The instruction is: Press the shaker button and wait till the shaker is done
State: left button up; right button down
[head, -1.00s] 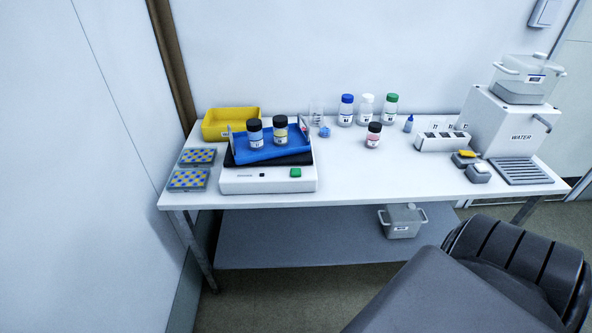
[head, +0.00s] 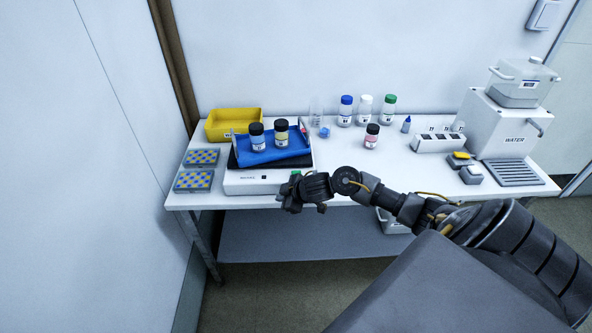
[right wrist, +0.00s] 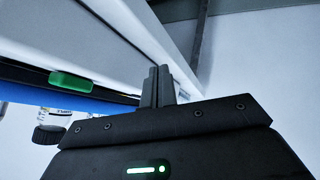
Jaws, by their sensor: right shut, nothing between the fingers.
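The shaker (head: 245,188) has a white base and stands at the left of the table. The button shows clear of the fingers in the right wrist view (right wrist: 72,80). My right gripper is shut and empty, in front of the shaker's front right edge; its fingers (right wrist: 158,86) are apart from the button. My left gripper is not in view.
A yellow bin (head: 232,125) and two blue-yellow racks (head: 194,181) stand left. Several capped bottles (head: 364,111) stand at the back, and a pink vial (head: 371,137) mid-table. The water dispenser (head: 508,125) is at the right. The table's middle right is clear.

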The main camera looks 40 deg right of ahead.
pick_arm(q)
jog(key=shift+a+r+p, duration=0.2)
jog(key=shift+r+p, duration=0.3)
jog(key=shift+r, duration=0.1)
pick_arm(e)
jog(key=w+d+r, duration=0.1)
jog(key=d+r, duration=0.3)
jog(key=r, duration=0.3)
jog(key=w+d+r+n+h, duration=0.1)
jog(key=d+r, duration=0.4)
jog(key=r, duration=0.3)
jog(key=shift+r, duration=0.3)
jog(key=shift+w, duration=0.1)
